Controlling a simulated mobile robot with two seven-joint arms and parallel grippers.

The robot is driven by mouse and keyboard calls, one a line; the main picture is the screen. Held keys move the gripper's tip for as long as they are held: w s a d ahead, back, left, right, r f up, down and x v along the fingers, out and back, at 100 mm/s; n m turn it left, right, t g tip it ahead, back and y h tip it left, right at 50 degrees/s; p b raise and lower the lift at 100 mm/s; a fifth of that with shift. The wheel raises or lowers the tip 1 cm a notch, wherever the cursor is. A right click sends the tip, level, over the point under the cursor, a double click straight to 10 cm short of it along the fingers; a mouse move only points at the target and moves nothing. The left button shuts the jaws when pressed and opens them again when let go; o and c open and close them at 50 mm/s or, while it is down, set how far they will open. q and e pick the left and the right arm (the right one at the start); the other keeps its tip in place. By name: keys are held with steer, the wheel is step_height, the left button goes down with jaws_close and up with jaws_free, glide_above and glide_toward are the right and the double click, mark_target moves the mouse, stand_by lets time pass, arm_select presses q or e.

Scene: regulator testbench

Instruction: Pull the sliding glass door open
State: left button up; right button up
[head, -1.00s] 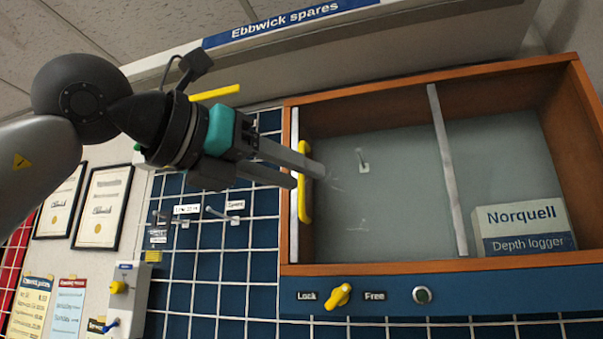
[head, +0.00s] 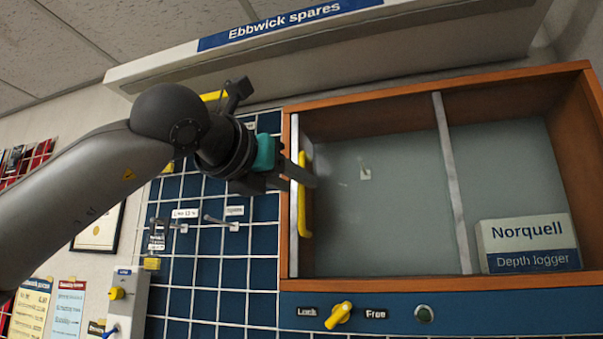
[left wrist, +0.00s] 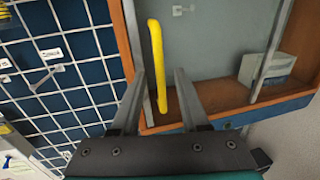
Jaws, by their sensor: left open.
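The sliding glass door (head: 400,225) covers the front of a wooden case, with a pale upright edge strip (head: 294,240) at its left. Its yellow bar handle (head: 303,225) stands upright beside that strip; it also shows in the left wrist view (left wrist: 157,55). My left gripper (head: 306,175) is open at the handle's upper part in the head view. In the left wrist view its two fingers (left wrist: 160,75) lie on either side of the handle's line, with a gap on both sides. Whether a finger touches the handle or glass, I cannot tell. My right gripper is out of view.
Inside the case stands a Norquell depth logger box (head: 528,243). Below it is a yellow knob (head: 339,315) between Lock and Free labels, and a round button (head: 424,314). A blue grid panel with pegs (head: 220,220) is left of the case. A sign (head: 290,22) hangs above.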

mark_target(300, 186)
arm_select(q)
steer(key=shift+p+x, duration=0.5)
steer(key=shift+x, duration=1.15)
jaws_close()
